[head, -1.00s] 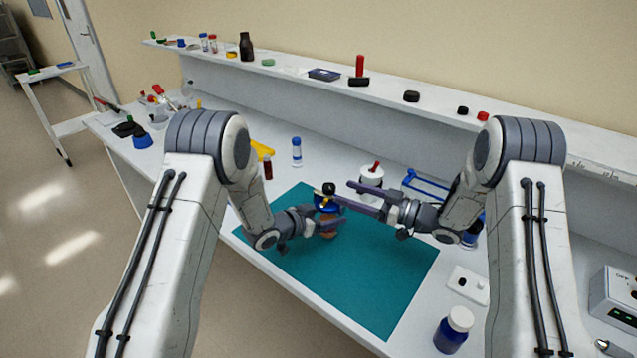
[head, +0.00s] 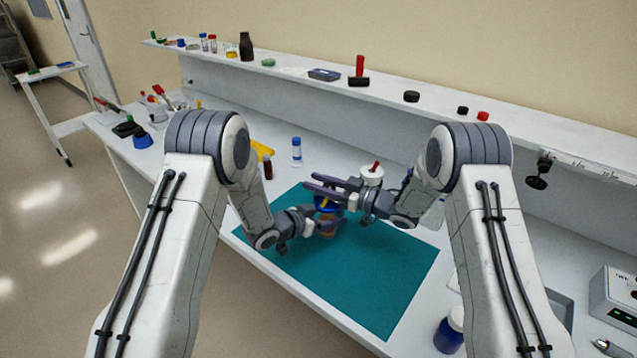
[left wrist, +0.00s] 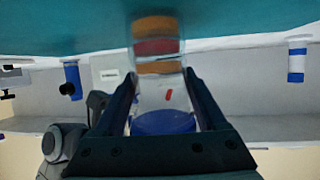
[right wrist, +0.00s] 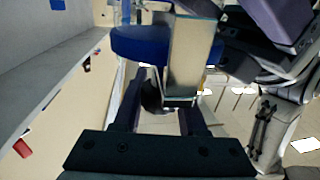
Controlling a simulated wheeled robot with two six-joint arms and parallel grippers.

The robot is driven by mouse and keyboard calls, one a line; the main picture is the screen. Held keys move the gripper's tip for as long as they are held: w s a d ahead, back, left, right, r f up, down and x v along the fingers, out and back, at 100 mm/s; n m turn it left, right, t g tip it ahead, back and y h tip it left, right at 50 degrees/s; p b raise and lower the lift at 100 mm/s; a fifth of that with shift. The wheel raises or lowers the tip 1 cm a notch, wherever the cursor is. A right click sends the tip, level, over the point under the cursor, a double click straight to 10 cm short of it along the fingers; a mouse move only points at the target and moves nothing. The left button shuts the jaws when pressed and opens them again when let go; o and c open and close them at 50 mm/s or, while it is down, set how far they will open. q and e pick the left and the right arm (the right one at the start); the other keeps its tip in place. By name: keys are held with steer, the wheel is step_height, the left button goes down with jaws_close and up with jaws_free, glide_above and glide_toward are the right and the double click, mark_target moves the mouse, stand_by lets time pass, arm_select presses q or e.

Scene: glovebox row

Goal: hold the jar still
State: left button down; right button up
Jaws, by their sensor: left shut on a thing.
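The jar (left wrist: 158,50) is clear with orange and red layers and a blue lid (left wrist: 165,122). It appears upside down in the left wrist view, with the teal mat (left wrist: 60,25) above it. My left gripper (head: 333,226) is shut around the jar's sides, over the mat. In the head view the jar's blue lid (head: 325,204) shows just above that gripper. In the right wrist view the lid (right wrist: 140,44) lies beyond the fingertips, with a shiny block and a dark round thing partly hiding each other.
A white tub with a red top (head: 371,175) stands behind my right gripper. A blue-banded vial (head: 296,150) and a dark red vial (head: 267,167) stand behind the mat. A blue bottle (head: 449,335) is at the front right. The mat's front part is clear.

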jaws_close()
steer(key=shift+t, duration=0.3)
steer(key=m+t+h, duration=0.1)
steer(key=t, duration=0.1)
steer(key=m+t+h, duration=0.2)
steer(key=w+m+t+h, duration=0.1)
steer(key=m+t+h, duration=0.1)
steer(key=shift+d, duration=0.3)
steer(key=shift+w+d+r+m+t+h, duration=0.1)
steer(key=shift+d+m+t+h, duration=0.15)
steer(key=shift+m+t+h, duration=0.6)
steer(key=shift+w+d+f+m+t+h, duration=0.1)
steer(key=shift+w+d+m+t+h, duration=0.1)
steer(key=shift+m+h, duration=1.1)
steer(key=shift+w+d+r+m+t+h, duration=0.1)
steer(key=shift+d+m+t+h, duration=0.3)
steer(key=shift+h, duration=1.15)
steer(key=shift+a+m, duration=0.1)
steer(key=shift+m, duration=0.15)
steer(key=o, duration=0.7)
jaws_free()
